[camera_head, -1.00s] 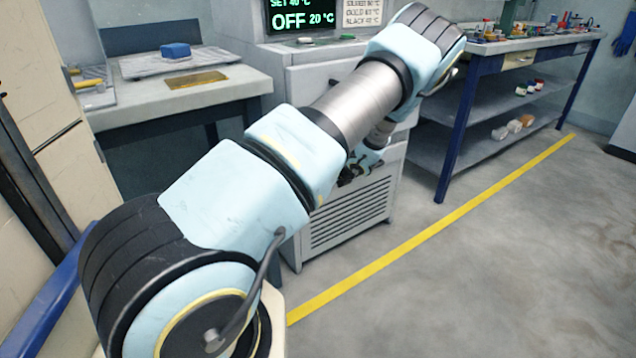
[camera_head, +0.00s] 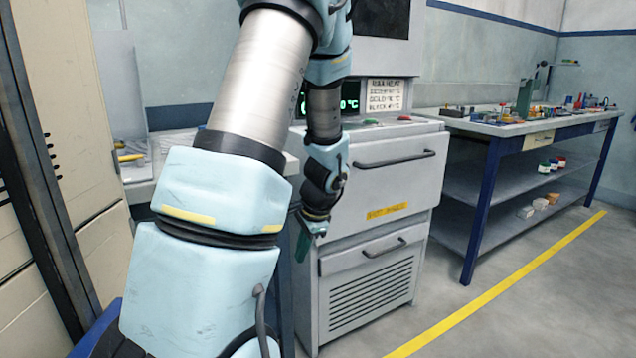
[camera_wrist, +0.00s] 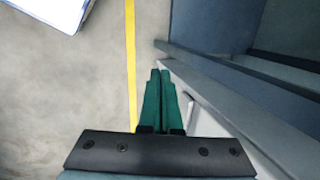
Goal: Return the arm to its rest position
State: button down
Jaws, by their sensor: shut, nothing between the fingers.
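My gripper (camera_head: 302,243) hangs at the end of my arm in the head view, pointing down in front of the left side of the grey machine. In the wrist view its two green fingers (camera_wrist: 160,76) lie side by side, shut with nothing between them. The floor and the yellow line show beyond the fingertips. My arm rises through the left and middle of the head view, and its upper links run out of the top of the picture.
The grey machine (camera_head: 385,190) with drawers stands right beside my gripper. A left counter (camera_head: 140,190) is partly hidden by my arm. A workbench (camera_head: 465,124) with small items stands at right. Floor right of the yellow line (camera_head: 500,289) is clear.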

jog(key=s+a+r+n+h, duration=0.3)
jog(key=s+r+n, duration=0.4)
jog(key=s+n, duration=0.5)
notch_tip(320, 180, up, 16)
jog(key=s+p, duration=0.1)
jog(key=p, duration=1.5)
jog(key=shift+r+m+g, duration=0.15)
jog(key=shift+m+g, duration=0.15)
jog(key=shift+m, duration=0.1)
